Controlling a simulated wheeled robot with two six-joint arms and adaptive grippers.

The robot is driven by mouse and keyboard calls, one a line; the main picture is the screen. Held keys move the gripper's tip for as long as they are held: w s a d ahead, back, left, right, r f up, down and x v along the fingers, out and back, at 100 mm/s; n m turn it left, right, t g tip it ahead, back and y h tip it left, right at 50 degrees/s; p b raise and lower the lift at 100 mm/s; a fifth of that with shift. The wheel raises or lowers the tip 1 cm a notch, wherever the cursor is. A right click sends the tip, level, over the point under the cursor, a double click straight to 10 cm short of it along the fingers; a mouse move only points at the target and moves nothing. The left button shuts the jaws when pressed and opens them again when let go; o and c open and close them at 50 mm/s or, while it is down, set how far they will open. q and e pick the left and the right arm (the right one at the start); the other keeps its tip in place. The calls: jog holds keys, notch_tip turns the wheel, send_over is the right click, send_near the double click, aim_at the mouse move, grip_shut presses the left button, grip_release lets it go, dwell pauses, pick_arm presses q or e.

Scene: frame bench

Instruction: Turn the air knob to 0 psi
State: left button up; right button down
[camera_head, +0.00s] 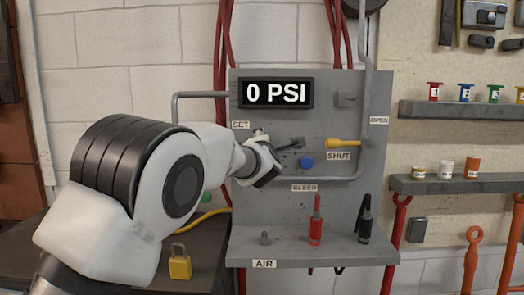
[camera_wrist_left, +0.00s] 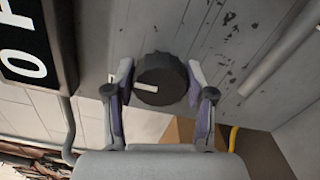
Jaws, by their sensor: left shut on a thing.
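The air knob (camera_wrist_left: 168,72) is round and black with a white pointer mark, and sits on the grey panel (camera_head: 355,115). In the left wrist view its pointer points left, toward the display. My left gripper (camera_wrist_left: 155,88) has one finger on each side of the knob and is shut on it. In the head view my left gripper (camera_head: 268,152) is at the panel below the SET label (camera_head: 240,125) and largely hides the knob. The display (camera_head: 276,93) above reads 0 PSI. My right gripper is in neither view.
A yellow lever (camera_head: 343,142) by the SHUT label and a blue button (camera_head: 306,162) are right of my gripper. Red and black tools (camera_head: 315,228) stand on the panel's ledge. A yellow padlock (camera_head: 180,264) is at lower left. Shelves (camera_head: 455,183) hold small items at right.

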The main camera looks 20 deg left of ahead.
pick_arm(q)
jog(key=shift+f, duration=0.1)
dwell(0.4)
jog(key=o, duration=1.2)
jog(key=shift+c, duration=0.2)
jog(key=v, duration=1.2)
